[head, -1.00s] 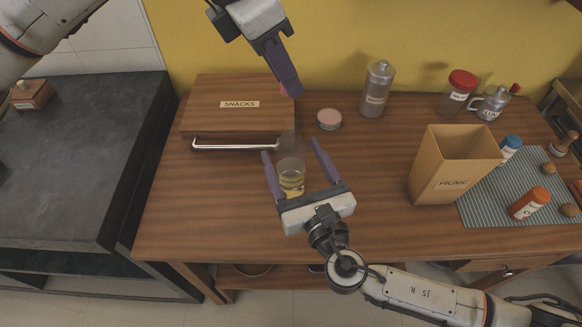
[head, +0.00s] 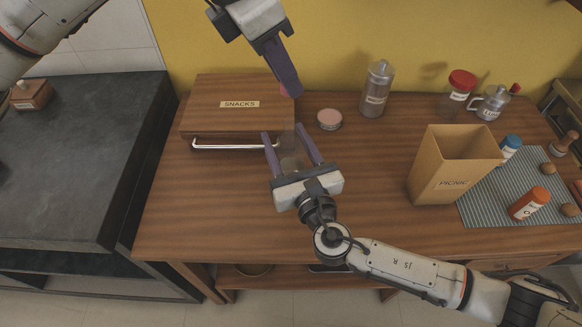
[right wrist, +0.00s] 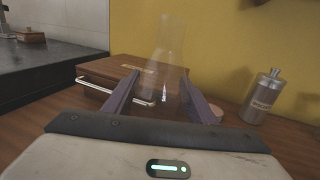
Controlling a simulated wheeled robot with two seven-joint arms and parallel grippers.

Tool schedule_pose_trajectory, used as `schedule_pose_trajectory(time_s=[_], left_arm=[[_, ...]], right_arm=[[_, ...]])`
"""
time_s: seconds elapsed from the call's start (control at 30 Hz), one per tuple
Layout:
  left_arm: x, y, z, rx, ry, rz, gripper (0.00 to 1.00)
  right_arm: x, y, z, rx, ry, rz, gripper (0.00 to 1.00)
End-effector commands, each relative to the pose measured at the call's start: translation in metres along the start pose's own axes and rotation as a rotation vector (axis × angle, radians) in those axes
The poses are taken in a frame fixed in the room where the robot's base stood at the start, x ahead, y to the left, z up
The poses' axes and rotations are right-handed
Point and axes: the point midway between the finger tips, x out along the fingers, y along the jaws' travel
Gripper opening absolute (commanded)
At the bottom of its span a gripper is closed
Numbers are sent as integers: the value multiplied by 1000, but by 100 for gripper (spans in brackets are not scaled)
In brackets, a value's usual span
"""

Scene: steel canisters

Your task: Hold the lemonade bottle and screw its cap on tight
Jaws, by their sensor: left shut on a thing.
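The lemonade bottle (head: 291,150) is clear and hard to make out. It stands upright on the table in front of the snacks box, and its lower part is hidden behind my right gripper. My right gripper (head: 285,134) has its fingers on either side of the bottle, and they look apart from it. The right wrist view shows the bottle (right wrist: 165,65) between the two fingers (right wrist: 160,75). My left gripper (head: 291,92) is above and behind the bottle, shut on a small pink piece (head: 284,91), apparently the cap, mostly hidden by the fingers.
The wooden snacks box (head: 215,118) with a metal handle is close behind. A round pink-topped tin (head: 330,119) and a steel canister (head: 376,90) stand to the right. The table front is clear.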

Motion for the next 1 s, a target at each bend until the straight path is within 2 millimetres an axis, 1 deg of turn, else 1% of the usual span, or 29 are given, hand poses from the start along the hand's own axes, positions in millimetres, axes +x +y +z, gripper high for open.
schedule_pose_trajectory(time_s=[0.03, 0.1, 0.17, 0.27, 0.5, 0.57, 1.0], left_arm=[[0, 0, 0, 0, 0, 0, 2], [0, 0, 0, 0, 0, 0, 2], [1, 0, 0, 0, 0, 0, 2], [8, 0, -4, -1, 0, -2, 2], [40, 0, -16, -1, -7, -1, 2], [45, 0, -18, -1, -9, -1, 2], [46, 0, -18, 0, -11, 0, 2]], right_arm=[[0, 0, 0, 0, 1, 0, 19], [0, 0, 0, 0, 1, -1, 11], [0, 0, 0, 0, 1, -1, 11], [0, 0, 0, 0, 1, -1, 11], [0, 0, 0, 0, 1, -1, 11], [0, 0, 0, 0, 1, -1, 11], [0, 0, -1, 0, 1, -1, 11]])
